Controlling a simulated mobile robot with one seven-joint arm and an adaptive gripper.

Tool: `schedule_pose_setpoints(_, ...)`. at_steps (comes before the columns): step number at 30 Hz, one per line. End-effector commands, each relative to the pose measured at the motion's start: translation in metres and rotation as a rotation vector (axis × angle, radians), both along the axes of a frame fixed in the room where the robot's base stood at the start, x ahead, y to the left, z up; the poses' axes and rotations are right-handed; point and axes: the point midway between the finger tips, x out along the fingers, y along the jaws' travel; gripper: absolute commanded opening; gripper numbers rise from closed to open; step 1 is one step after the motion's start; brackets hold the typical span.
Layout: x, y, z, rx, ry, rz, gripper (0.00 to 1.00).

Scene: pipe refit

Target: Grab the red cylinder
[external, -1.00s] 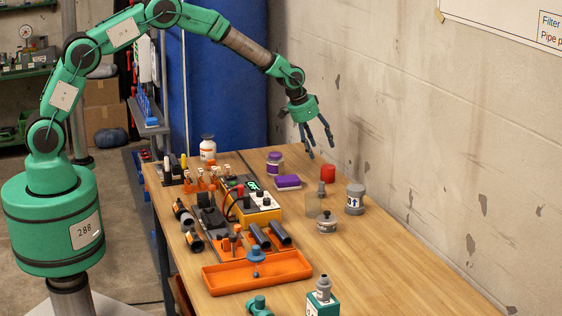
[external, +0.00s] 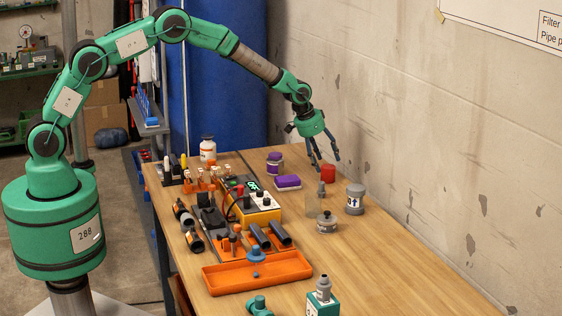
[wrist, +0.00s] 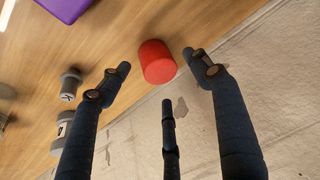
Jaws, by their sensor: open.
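The red cylinder (external: 328,173) stands on the wooden table near its wall-side edge, at the far right of the group of objects. It also shows in the wrist view (wrist: 157,62), ahead of the fingers and roughly between the two outer ones. My gripper (external: 325,162) has dark blue fingers and is just above and beside the cylinder. In the wrist view my gripper (wrist: 160,75) has its outer fingers spread wide and a third finger below the middle. Nothing is held.
A purple block (external: 287,182) and a purple-lidded jar (external: 275,163) lie to the left. A grey canister (external: 355,199) and a small grey fitting (external: 321,189) stand close in front. An orange tray (external: 290,268) is nearer. The wall (external: 430,150) runs close on the right.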

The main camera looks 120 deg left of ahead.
Motion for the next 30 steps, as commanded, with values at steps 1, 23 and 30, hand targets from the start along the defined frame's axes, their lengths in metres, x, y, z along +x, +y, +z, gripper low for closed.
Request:
schedule_pose_setpoints(1,0.002,0.001,-0.006,-0.001,0.001,0.0,0.63)
schedule_pose_setpoints(23,0.014,0.014,-0.041,0.0,0.0,0.0,0.63)
schedule_pose_setpoints(30,0.014,0.013,-0.042,-0.001,0.001,0.0,0.63)
